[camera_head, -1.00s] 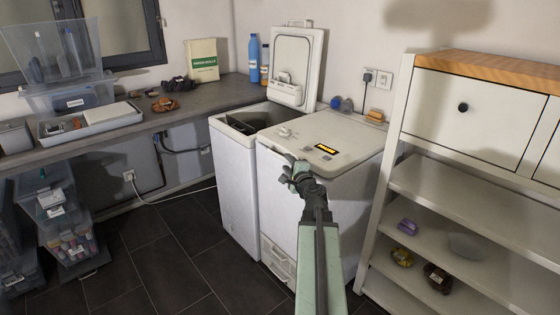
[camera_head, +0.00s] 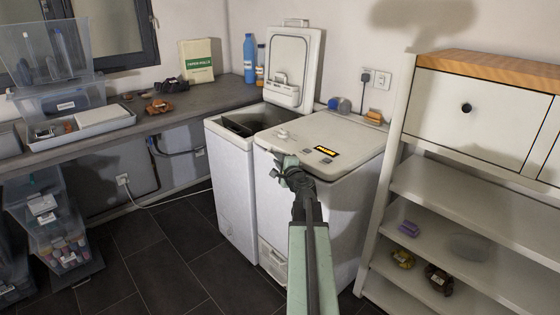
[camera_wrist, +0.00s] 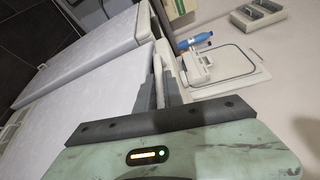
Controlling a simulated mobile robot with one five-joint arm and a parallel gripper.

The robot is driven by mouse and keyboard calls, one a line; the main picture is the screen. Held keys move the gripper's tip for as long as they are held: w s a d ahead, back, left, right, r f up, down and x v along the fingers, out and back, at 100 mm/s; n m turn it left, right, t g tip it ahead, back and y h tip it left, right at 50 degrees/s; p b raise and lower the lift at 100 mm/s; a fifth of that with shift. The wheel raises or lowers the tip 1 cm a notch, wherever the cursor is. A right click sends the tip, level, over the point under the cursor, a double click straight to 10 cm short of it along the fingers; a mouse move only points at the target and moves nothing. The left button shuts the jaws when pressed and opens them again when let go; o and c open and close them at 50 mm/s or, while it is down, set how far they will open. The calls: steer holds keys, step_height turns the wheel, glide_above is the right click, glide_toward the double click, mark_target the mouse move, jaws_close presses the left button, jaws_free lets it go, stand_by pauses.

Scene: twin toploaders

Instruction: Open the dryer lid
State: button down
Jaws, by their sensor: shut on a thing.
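Two white top-loading machines stand side by side. The right one, which I take as the dryer (camera_head: 328,215), has its lid (camera_head: 345,134) down, with a dark yellow-lettered label and a small knob on top. My gripper (camera_head: 279,163) is at the front edge of this lid, near its left corner, and is shut on it. In the wrist view the fingers (camera_wrist: 172,84) meet a pale edge piece; the exact contact is partly hidden. The left machine (camera_head: 230,180) has its lid (camera_head: 295,62) raised upright, which also shows in the wrist view (camera_wrist: 215,65).
A grey counter (camera_head: 205,98) on the left carries bottles, a green-labelled packet and a tray (camera_head: 85,125). Clear plastic bins (camera_head: 55,220) stand below it. A white shelf unit (camera_head: 450,200) stands close on the right. Dark tiled floor (camera_head: 165,275) is free in front.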

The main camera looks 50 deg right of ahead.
steer(key=shift+s+d, duration=0.2)
steer(key=shift+s, duration=0.1)
stand_by(0.9)
